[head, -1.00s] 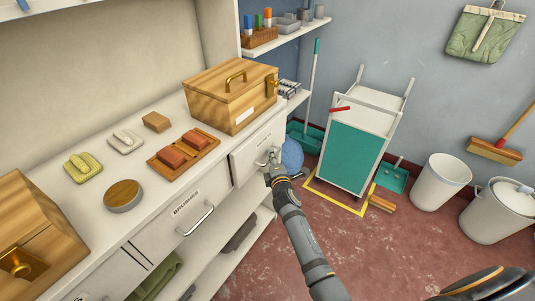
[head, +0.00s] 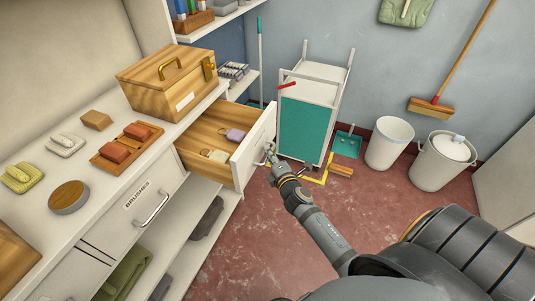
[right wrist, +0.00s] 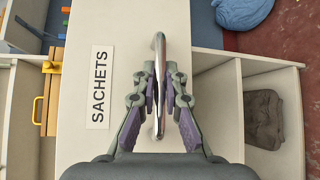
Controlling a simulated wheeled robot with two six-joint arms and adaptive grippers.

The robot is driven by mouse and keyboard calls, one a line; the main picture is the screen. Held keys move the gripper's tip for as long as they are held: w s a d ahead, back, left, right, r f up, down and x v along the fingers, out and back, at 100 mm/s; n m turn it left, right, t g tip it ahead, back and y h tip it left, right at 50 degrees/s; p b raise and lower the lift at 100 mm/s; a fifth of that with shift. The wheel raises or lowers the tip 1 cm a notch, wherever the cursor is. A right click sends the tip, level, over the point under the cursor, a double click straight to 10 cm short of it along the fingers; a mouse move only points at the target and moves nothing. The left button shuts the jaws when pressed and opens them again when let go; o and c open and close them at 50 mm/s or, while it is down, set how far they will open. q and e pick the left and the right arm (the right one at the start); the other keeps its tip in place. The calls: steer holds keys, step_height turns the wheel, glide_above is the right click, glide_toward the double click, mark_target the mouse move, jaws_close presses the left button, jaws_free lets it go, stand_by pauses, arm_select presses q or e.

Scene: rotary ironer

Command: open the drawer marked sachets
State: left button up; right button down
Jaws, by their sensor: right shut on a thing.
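The drawer marked sachets (head: 254,147) stands pulled out from the cabinet in the head view. Its wooden inside shows a purple item and a pale item, each with a ring or loop. In the right wrist view its white front (right wrist: 85,60) carries the label SACHETS (right wrist: 100,87). My right gripper (head: 270,152) is at the drawer's front. In the right wrist view it (right wrist: 160,90) is shut on the metal bar handle (right wrist: 159,60), one finger on each side. My left gripper is not in view.
The drawer marked BRUSHES (head: 140,205) is shut beside it. A wooden box (head: 167,82) stands on the counter above. A white and teal cart (head: 308,115) stands to the right. The red floor (head: 225,255) in front of the cabinet is open.

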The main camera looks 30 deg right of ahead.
steer(key=shift+s+d, duration=0.1)
steer(key=shift+s, duration=0.05)
steer(key=c, duration=1.4)
jaws_free()
steer(key=s+a+r, duration=0.1)
steer(key=s, duration=1)
steer(key=shift+s+a+r, duration=0.25)
steer(key=shift+s+r, duration=0.1)
